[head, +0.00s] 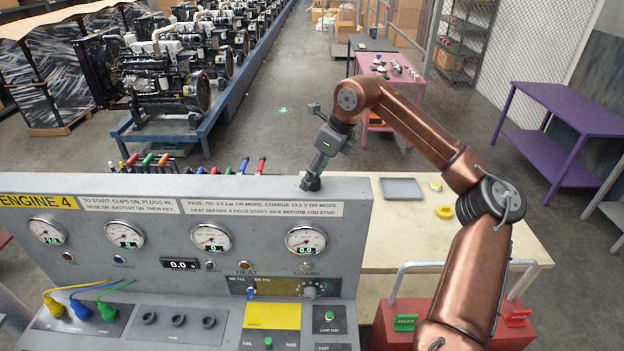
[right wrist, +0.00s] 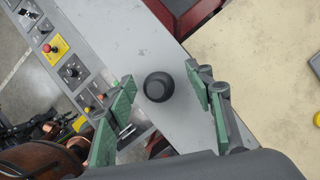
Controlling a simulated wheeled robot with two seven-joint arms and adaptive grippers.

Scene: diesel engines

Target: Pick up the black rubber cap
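The black rubber cap (right wrist: 158,87) is a round dark piece on a grey surface in the right wrist view. My right gripper (right wrist: 165,112) is open, with one green-padded finger on each side of the cap. A gap shows between the cap and both fingers in that view. In the head view my right gripper (head: 314,178) hangs over the top edge of the grey engine console (head: 375,200). The cap is hard to tell from the dark fingertips there. My left gripper is not in view.
A cream table (head: 480,240) behind the console holds a grey tray (head: 401,188) and a yellow ring (head: 444,212). Coloured handles (head: 262,165) stand behind the console's edge, left of the gripper. Red boxes (head: 455,312) with grey handles stand at the lower right.

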